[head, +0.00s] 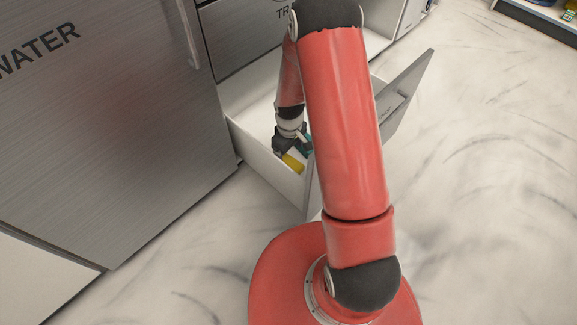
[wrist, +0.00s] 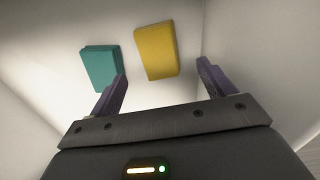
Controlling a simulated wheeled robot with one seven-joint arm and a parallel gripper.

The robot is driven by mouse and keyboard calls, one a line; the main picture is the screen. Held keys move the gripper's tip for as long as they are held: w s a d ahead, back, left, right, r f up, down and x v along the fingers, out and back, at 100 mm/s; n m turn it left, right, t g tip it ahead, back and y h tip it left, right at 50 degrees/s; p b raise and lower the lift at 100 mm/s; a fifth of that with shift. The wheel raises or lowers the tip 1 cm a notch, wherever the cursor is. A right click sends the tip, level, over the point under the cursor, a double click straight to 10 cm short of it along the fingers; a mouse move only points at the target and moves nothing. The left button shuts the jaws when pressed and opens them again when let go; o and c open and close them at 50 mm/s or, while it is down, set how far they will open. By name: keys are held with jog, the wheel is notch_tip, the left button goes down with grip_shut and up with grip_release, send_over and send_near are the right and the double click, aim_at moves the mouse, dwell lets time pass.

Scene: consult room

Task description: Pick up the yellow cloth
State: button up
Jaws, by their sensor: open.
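The yellow cloth (wrist: 156,51) is a folded block lying on the floor of an open drawer, seen in the wrist view between and beyond my fingertips. In the head view the yellow cloth (head: 293,162) shows partly beside my gripper (head: 293,150), which reaches down into the drawer (head: 262,150). My gripper is open and empty in the wrist view (wrist: 163,77), with its two fingers apart. The left fingertip overlaps the edge of a teal block in the picture; I cannot tell whether they touch.
The teal block (wrist: 99,68) lies just left of the yellow cloth. White drawer walls (wrist: 250,45) rise close on the right. A steel cabinet door (head: 110,110) stands left of the drawer. The marble floor (head: 490,180) is clear on the right.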

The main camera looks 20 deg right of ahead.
aim_at(289, 163)
jog(key=f, duration=0.4)
jog(key=f+b, duration=0.1)
jog(key=f, duration=0.2)
jog(key=shift+w+f, duration=0.1)
jog(key=shift+w, duration=0.25)
jog(key=c, duration=1)
